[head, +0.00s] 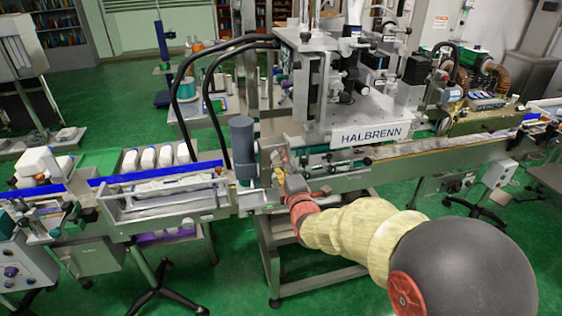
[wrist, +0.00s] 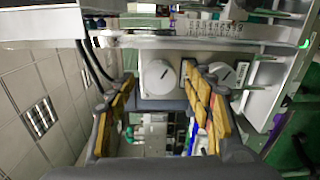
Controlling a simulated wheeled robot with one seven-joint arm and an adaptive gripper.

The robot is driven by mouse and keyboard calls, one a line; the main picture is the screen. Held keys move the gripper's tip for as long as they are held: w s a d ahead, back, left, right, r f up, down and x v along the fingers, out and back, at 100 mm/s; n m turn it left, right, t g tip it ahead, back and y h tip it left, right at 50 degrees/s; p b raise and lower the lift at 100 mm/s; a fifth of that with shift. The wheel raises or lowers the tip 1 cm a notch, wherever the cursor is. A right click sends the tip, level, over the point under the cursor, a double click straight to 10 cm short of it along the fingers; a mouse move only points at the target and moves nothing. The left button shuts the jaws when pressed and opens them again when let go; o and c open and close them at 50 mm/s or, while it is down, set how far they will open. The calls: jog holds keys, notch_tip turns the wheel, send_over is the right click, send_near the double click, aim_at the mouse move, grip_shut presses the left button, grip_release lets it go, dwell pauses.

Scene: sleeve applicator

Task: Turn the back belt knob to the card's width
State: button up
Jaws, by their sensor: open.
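In the wrist view two pale round knobs, each with a dark pointer line, sit on the machine. The first knob (wrist: 158,77) lies between my gripper's fingertips (wrist: 160,80); contact cannot be told. The second knob (wrist: 222,74) is just right of it, partly behind the right finger. I cannot tell which one is the back belt knob. My gripper is open, its two fingers with yellowish pads spread apart. In the head view my gripper (head: 284,168) is at the conveyor's near side, left of the HALBRENN machine (head: 370,133), and hides the knobs. No card is readable.
A numbered scale (wrist: 215,28) runs along the top of the wrist view. In the head view a grey cylinder (head: 243,140) stands close left of my gripper. Open green floor lies in front.

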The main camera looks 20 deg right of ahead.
jog(key=s, duration=1)
jog(key=shift+s, duration=0.2)
jog(key=s+f+m+g, duration=0.4)
jog(key=f+m+g, duration=0.25)
jog(key=f, duration=0.55)
jog(key=s+f+m+g, duration=0.1)
jog(key=s+m+g, duration=0.2)
jog(key=s+m, duration=0.4)
jog(key=s+r+m+g+p, duration=0.1)
jog(key=s+r+m+g, duration=0.2)
jog(key=s, duration=0.5)
jog(key=s+r+m+g, duration=0.2)
jog(key=s+r, duration=0.2)
jog(key=s, duration=0.5)
notch_tip(320, 180, up, 8)
jog(key=t, duration=0.2)
jog(key=shift+s+a+f+p, duration=0.2)
jog(key=shift+s+p, duration=0.1)
jog(key=shift+s, duration=0.15)
